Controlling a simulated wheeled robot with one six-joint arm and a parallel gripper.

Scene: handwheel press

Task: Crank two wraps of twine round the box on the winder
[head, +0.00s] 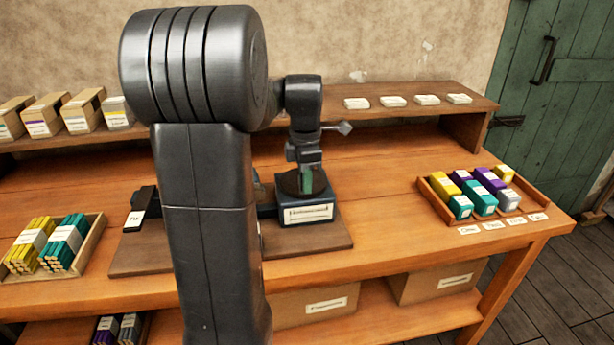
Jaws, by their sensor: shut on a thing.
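The winder (307,215) stands on a dark wooden board (295,243) at the middle of the bench. Its blue block with a white label shows to the right of my arm. My gripper (308,172) points down at the top of the winder and is shut on a small part there, which looks like the crank's grip. A dark round part shows around the fingertips. My arm hides most of the winder's middle, and I cannot make out the box or the twine. A dark piece with a white label (134,220) shows on the board left of my arm.
A tray of yellow and teal bundles (94,262) stands at the left. A tray of coloured blocks (427,190) stands at the right. Several cartons (84,112) and white pieces (395,101) sit on the back shelf. The bench between winder and right tray is clear.

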